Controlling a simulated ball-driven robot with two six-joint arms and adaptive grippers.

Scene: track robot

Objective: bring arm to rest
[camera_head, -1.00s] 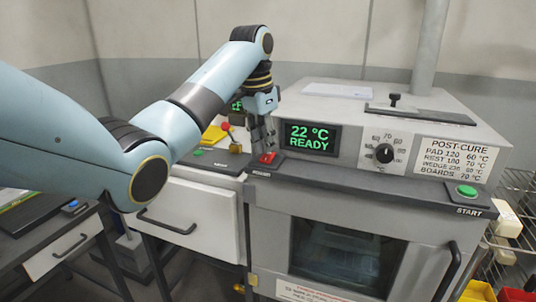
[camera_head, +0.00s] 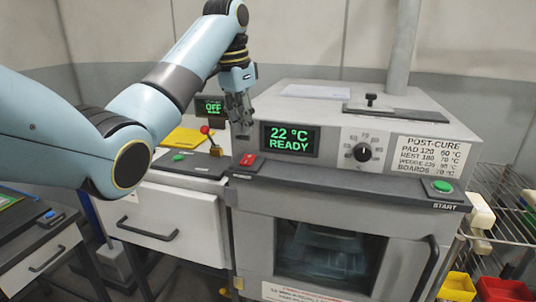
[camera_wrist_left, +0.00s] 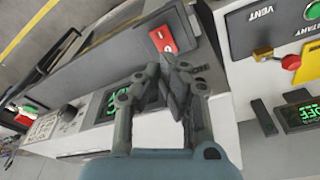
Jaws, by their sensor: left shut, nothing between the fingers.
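My left arm comes in from the left in the head view. Its gripper (camera_head: 239,122) hangs fingers down above the front ledge of the grey oven, left of the display. The fingers are shut and empty. In the left wrist view the closed fingers (camera_wrist_left: 164,78) show beyond the wrist, apart from the red rocker switch (camera_wrist_left: 162,39). That red switch (camera_head: 248,160) sits on the ledge below the gripper in the head view. My right gripper does not show.
The oven (camera_head: 430,110) has a display (camera_head: 290,139) reading 22 °C READY, a dial (camera_head: 362,152) and a green START button (camera_head: 442,186). Left stands a bench with a red-knobbed lever (camera_head: 213,148) and an OFF display (camera_head: 210,107). Yellow and red bins (camera_head: 500,290) are lower right.

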